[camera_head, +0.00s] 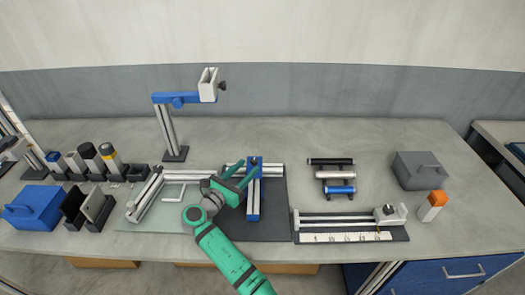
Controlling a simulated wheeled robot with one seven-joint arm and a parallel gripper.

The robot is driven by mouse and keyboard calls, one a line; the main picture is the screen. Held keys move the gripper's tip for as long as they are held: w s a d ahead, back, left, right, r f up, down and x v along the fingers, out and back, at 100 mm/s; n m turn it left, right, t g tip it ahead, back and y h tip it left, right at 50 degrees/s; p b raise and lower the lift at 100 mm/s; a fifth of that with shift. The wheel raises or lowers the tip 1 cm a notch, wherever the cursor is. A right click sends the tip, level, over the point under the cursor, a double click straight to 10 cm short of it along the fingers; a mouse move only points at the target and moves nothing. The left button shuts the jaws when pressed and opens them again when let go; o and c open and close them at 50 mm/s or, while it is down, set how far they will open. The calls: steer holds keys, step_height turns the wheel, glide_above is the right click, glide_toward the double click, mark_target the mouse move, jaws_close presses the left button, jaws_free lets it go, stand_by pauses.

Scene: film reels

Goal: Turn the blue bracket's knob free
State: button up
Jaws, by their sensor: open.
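A blue bracket (253,207) lies lengthwise on the dark mat right of the middle of the bench, across a pale metal rail. A small dark knob (254,160) shows at its far end. My green gripper (247,168) is open, its two fingers pointing away to the upper right. In the picture the fingertips are beside and partly over the bracket's far end, near the knob. I cannot tell whether they touch it. Another blue arm (178,99) on an upright stand carries a white clamp (208,85) with a dark side knob (222,85).
A pale rail (145,198) lies on a glassy plate to the left. Dark-based holders and a blue box (38,207) fill the far left. Several cylinders (331,174), another rail fixture (345,221), a grey box (421,170) and an orange-topped block (432,206) are right.

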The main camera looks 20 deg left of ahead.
mark_target(261, 159)
steer(key=x, duration=0.9)
steer(key=shift+w, duration=0.3)
jaws_close()
steer(key=shift+y, duration=0.3)
